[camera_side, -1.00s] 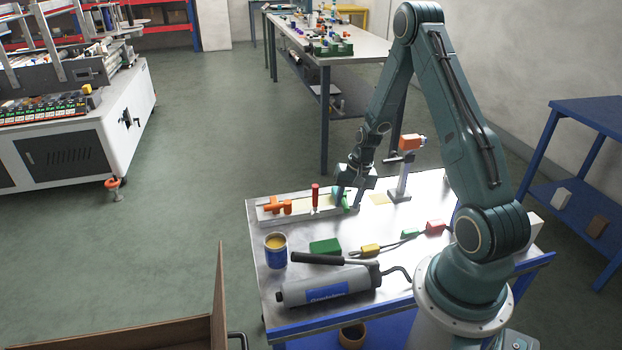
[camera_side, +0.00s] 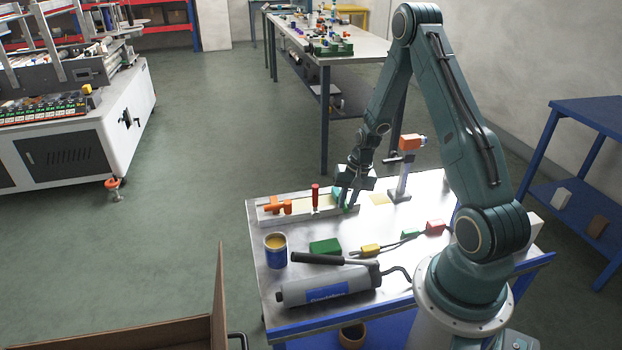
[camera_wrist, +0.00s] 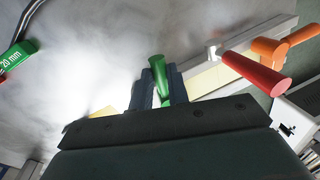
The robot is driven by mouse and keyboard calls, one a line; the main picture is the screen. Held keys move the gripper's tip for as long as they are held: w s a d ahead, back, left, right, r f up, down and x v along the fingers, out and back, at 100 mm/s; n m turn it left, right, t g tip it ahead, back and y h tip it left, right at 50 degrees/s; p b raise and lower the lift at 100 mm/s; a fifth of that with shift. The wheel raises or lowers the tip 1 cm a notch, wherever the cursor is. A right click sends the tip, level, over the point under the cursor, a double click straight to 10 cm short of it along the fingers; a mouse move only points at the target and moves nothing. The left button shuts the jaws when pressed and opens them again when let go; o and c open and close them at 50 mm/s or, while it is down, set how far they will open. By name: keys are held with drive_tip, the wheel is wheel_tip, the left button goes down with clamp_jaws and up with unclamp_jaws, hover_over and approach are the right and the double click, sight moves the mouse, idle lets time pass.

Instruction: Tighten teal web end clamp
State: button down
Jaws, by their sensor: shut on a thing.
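A pale fixture rail (camera_side: 300,217) lies along the far side of the metal bench. At its right end a teal piece (camera_side: 337,192) shows beside my gripper (camera_side: 349,205), partly hidden by it. In the wrist view my gripper (camera_wrist: 158,92) has its two dark fingers on either side of a green handle (camera_wrist: 159,72) and is shut on it. The handle's lower part is hidden by the gripper body. I cannot tell how tight the clamp is. A red upright handle (camera_side: 315,195) stands mid-rail, and an orange clamp (camera_side: 276,206) sits at the left end.
An orange-headed stand (camera_side: 403,170) rises close to the right of my gripper.

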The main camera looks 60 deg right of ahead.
drive_tip(key=m, duration=0.1)
drive_tip(key=w+m, duration=0.1)
drive_tip(key=m, duration=0.1)
drive_tip(key=a+m, duration=0.1)
drive_tip(key=shift+w+h, duration=0.35)
drive_tip(key=shift+h, duration=0.05)
drive_tip(key=shift+w+m+h, duration=0.2)
drive_tip(key=shift+w+m, duration=0.25)
drive_tip(key=shift+m, duration=0.7)
drive_tip(key=shift+w+m+h, duration=0.2)
drive_tip(key=shift+w+m, duration=0.25)
drive_tip(key=shift+m, duration=0.7)
drive_tip(key=c, duration=1.3)
unclamp_jaws()
drive_tip(key=shift+c, duration=0.2)
wheel_tip(320, 180, up, 14)
drive_tip(key=s, duration=0.2)
drive_tip(key=shift+s+a+f, duration=0.25)
drive_tip(key=shift+s, duration=0.1)
